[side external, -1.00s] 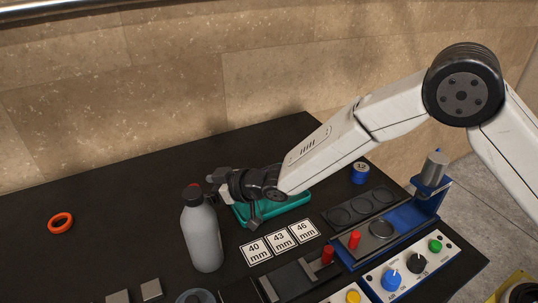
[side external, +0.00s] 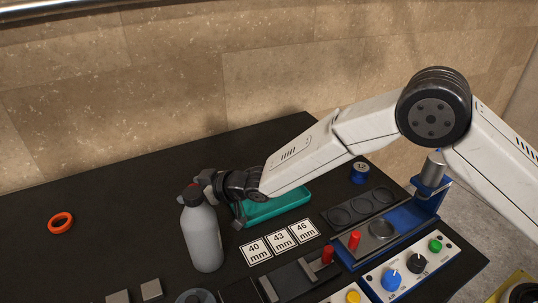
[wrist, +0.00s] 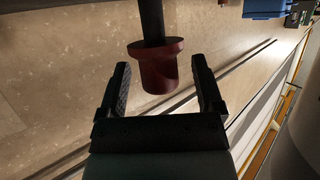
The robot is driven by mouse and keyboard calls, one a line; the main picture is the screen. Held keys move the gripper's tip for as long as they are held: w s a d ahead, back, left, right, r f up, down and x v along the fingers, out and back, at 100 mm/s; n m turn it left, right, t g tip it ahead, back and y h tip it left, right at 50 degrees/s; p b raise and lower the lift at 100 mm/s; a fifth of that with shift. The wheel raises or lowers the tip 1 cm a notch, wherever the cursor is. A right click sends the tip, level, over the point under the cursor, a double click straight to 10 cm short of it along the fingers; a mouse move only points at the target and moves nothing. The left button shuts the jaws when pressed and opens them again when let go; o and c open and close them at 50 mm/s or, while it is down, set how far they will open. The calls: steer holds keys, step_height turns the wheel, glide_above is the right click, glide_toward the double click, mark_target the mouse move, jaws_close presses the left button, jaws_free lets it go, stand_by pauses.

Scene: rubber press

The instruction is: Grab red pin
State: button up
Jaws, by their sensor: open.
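In the wrist view a dark red flanged pin (wrist: 160,72) sits on the end of a black rod, in the gap between the two fingers of my gripper (wrist: 160,64). The fingers are open, one on each side, with gaps visible between them and the pin. In the side view my gripper (side external: 207,181) is low over the table, beside the top of a grey bottle (side external: 203,238). A little red shows by the bottle's dark cap, which hides most of that spot. Two other red pins, one on the dark fixture (side external: 327,255) and one by the blue press (side external: 354,240), stand upright.
A green tray (side external: 280,207) lies beneath my wrist. Label cards (side external: 279,241) lie to the right of the bottle. An orange ring (side external: 60,222) is at the far left. A blue press (side external: 425,208) and a control panel (side external: 410,268) are at the right. The left table is mostly clear.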

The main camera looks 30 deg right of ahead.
jaws_close()
steer(key=shift+r, duration=0.25)
steer(key=shift+r, duration=0.5)
step_height(320, 180, up, 2)
steer(key=s+d+r, duration=0.6)
steer(key=s+r, duration=0.3)
steer(key=s, duration=0.3)
steer(key=shift+s+d+r, duration=0.15)
steer(key=shift+d+r, duration=0.15)
steer(key=shift+d, duration=0.05)
